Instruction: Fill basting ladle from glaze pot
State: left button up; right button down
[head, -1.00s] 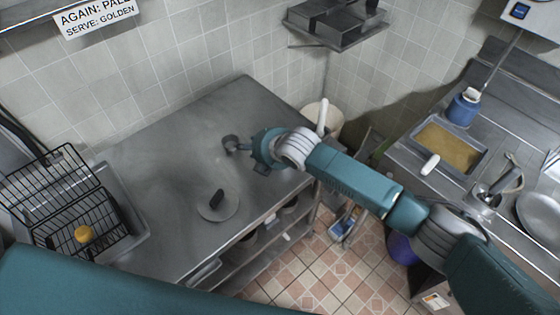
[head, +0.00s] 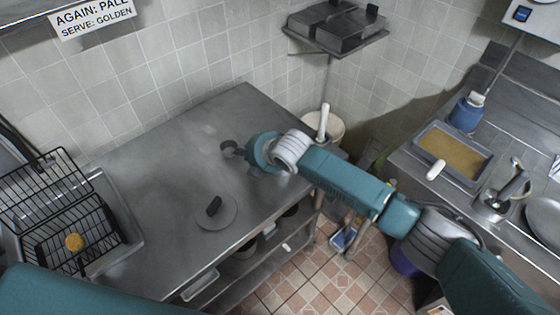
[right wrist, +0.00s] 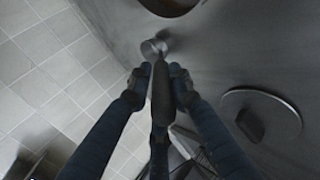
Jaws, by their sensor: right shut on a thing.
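My right gripper (head: 254,165) is over the back right part of the steel table (head: 150,190). In the right wrist view its fingers (right wrist: 160,88) are shut on the dark handle of the basting ladle (right wrist: 163,98). A small grey round part, seemingly the ladle's bowl, shows just beyond the fingertips. A round vessel with a brown inside, likely the glaze pot (right wrist: 170,5), is cut off at the top of that view, apart from the grey part. I cannot pick out this pot in the head view. My left gripper is not in view.
A round plate with a dark object (head: 216,212) lies on the table in front of my right gripper. A black wire rack (head: 75,215) with a yellow item stands at the left. A counter with a yellow-brown filled tray (head: 455,152) is at the right. The table's middle is clear.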

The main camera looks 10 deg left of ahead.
jog(key=c, duration=2.3)
grip_release()
grip_shut()
jog(key=shift+r+p, duration=2.1)
jog(key=shift+r, duration=0.4)
